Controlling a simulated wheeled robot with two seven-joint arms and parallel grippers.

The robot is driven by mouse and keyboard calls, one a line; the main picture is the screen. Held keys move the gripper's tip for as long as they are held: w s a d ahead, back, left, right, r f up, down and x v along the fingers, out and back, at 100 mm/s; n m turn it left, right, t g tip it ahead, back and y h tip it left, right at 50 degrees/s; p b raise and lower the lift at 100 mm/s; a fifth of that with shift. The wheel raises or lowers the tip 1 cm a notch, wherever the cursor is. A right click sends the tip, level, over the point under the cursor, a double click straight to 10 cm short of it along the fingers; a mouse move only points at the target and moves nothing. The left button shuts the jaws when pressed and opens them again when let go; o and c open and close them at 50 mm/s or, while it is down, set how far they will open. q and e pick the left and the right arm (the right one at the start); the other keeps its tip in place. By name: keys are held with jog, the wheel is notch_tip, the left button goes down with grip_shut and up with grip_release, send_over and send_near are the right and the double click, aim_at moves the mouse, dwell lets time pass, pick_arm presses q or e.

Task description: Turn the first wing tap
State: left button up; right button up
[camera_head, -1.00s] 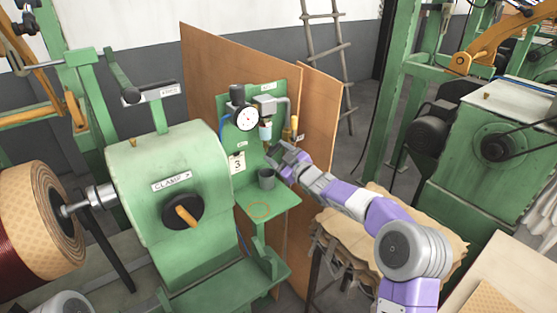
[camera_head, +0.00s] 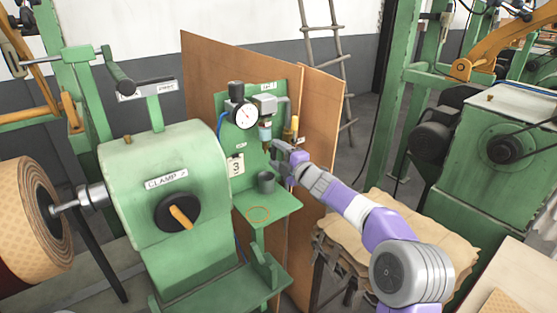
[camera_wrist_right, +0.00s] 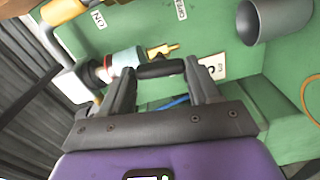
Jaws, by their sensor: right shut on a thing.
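The wing tap (camera_wrist_right: 161,70) shows in the right wrist view as a dark bar beside a brass fitting (camera_wrist_right: 163,49), at the end of a clear and bluish filter bowl (camera_wrist_right: 127,58). My right gripper (camera_wrist_right: 160,76) is shut on this bar, with one finger at each end. In the head view my right gripper (camera_head: 275,151) is at the green panel (camera_head: 254,157), just below the filter bowl (camera_head: 265,132). It hides most of the tap there. My left gripper is not in view.
A gauge (camera_head: 244,117) and a card marked 3 (camera_head: 237,166) are to the left. A yellow handle (camera_head: 294,125) is close on the right. The clamp housing (camera_head: 165,190) stands further left.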

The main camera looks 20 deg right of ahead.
jog(key=shift+n+b, duration=0.35)
jog(key=shift+n, duration=0.45)
jog(key=o, duration=1.1)
jog(key=shift+c, duration=0.2)
jog(key=shift+s, duration=0.1)
jog(key=v, duration=0.7)
jog(key=shift+s, duration=0.2)
jog(key=shift+d, duration=0.1)
